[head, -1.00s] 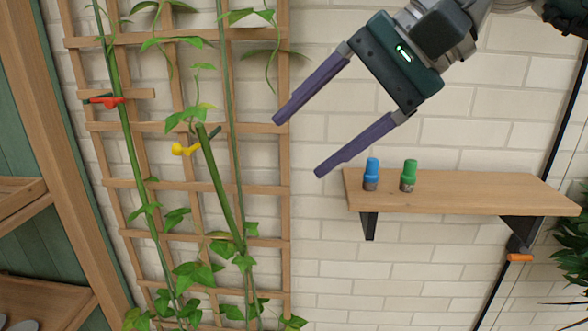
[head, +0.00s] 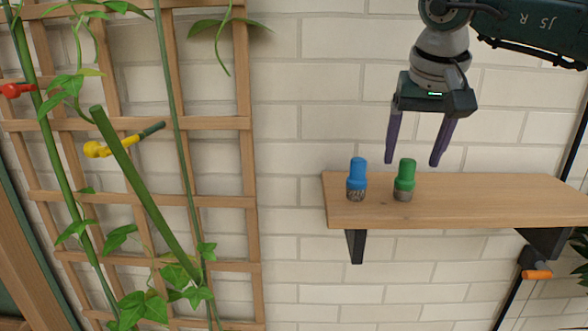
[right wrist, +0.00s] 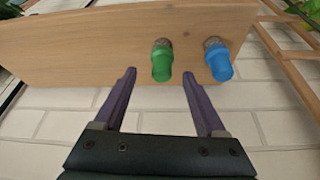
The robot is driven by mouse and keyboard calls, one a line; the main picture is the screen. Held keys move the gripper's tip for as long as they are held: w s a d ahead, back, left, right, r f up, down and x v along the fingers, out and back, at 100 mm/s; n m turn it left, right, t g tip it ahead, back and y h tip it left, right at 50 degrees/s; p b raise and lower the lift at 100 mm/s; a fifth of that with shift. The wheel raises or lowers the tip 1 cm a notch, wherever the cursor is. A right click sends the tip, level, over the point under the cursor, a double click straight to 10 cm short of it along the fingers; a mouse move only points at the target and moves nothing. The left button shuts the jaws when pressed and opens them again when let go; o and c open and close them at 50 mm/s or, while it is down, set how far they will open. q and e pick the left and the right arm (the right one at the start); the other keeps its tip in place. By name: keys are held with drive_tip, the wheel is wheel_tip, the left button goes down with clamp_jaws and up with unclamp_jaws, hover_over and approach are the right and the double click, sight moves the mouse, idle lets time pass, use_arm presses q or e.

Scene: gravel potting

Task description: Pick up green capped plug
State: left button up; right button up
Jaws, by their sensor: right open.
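The green capped plug (head: 404,180) stands upright on the wooden shelf (head: 480,212), to the right of a blue capped plug (head: 357,179). Its base is grey and its cap green. My right gripper (head: 412,162) is open and empty, pointing down at the shelf above and around the green plug's place in the head view. The blue plug (right wrist: 218,60) is beyond the right finger. My left gripper is not in view.
A wooden trellis (head: 245,160) with climbing stems stands to the left, with a yellow clip (head: 97,149) and a red clip (head: 14,90). An orange-handled tool (head: 537,274) hangs below the shelf at right. The shelf's right part is clear.

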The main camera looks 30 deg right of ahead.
sight(405, 180)
drive_tip(key=shift+x, duration=1.5)
drive_tip(key=shift+w, duration=0.1)
drive_tip(key=shift+c, duration=0.3)
drive_tip(key=shift+r, duration=0.1)
clamp_jaws()
